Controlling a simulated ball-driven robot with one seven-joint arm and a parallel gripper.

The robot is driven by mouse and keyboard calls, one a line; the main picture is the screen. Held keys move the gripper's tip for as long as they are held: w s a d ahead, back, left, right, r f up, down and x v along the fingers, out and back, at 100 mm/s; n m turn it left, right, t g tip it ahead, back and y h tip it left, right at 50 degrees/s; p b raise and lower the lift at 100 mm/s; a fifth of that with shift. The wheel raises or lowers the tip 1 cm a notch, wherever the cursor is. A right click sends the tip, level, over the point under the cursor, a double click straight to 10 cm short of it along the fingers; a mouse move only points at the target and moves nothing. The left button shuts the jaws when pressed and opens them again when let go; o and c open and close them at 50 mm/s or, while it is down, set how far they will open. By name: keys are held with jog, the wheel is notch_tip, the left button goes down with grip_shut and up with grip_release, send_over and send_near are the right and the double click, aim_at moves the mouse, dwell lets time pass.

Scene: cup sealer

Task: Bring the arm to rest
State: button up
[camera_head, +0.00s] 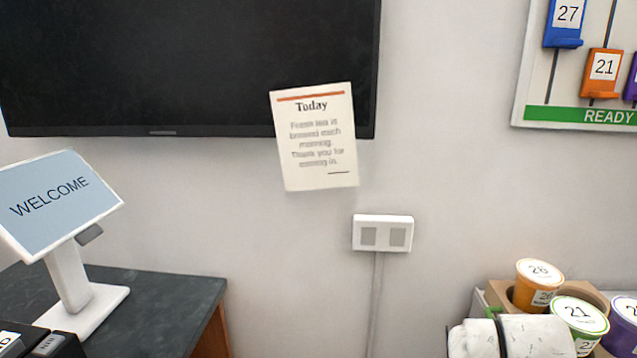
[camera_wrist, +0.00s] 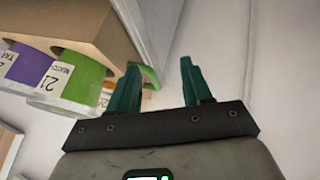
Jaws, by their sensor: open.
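My gripper (camera_wrist: 160,64) shows in the wrist view with its two dark green fingers spread apart. I see no object held between them, only pale wall and an edge behind. Just left of the fingers in that view is a cardboard carrier (camera_wrist: 88,22) with a green cup (camera_wrist: 82,80) marked 21. Whether the left finger touches the carrier or a cup, I cannot tell. In the head view a white part with a dark band, likely my arm, stands at the lower right in front of the cups. My gripper's fingers are not clearly visible there.
An orange cup (camera_head: 538,285) marked 26 and a green-rimmed cup (camera_head: 577,318) marked 21 stand at lower right. A welcome screen (camera_head: 60,200) stands on a dark counter (camera_head: 165,310) at left. The wall holds a socket (camera_head: 383,233) and a number board (camera_head: 580,115).

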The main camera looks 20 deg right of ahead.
jog(key=s+a+f+n+y, duration=0.2)
jog(key=s+a+f+y, duration=0.1)
jog(key=s+a+f, duration=0.5)
jog(key=s+a+f+n+y, duration=0.1)
jog(key=s+a+f+y, duration=0.25)
jog(key=a+f, duration=0.5)
jog(key=s+f+g, duration=0.3)
jog(key=s, duration=0.6)
jog(key=shift+s+f+g, duration=0.2)
jog(key=shift+s+g, duration=0.1)
jog(key=shift+s, duration=0.05)
jog(key=shift+a+h, duration=0.1)
jog(key=shift+h, duration=0.15)
